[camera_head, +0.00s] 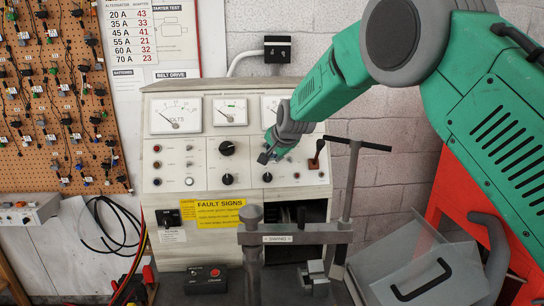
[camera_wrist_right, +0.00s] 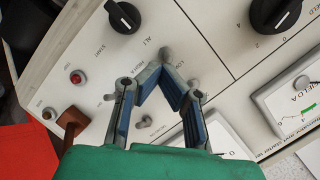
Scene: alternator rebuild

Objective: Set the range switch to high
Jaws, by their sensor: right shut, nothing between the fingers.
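My right gripper (camera_head: 268,156) reaches in from the right to the front of the grey test bench panel (camera_head: 175,170). In the right wrist view the fingers (camera_wrist_right: 162,78) are shut and empty, their tips close to the panel. A small metal toggle (camera_wrist_right: 166,54) shows just beyond the tips, beside a small label that seems to read LOW. I cannot tell whether the tips touch it, or which way it is set. Other small metal toggles (camera_wrist_right: 146,121) show between and beside the fingers. My left gripper is not in view.
A black knob (camera_wrist_right: 124,15) and a larger black knob (camera_wrist_right: 275,13) stand out from the panel near the gripper. A brown-based lever (camera_head: 315,157) is right of it. A metal post with a crossbar (camera_head: 295,234) stands in front of the bench.

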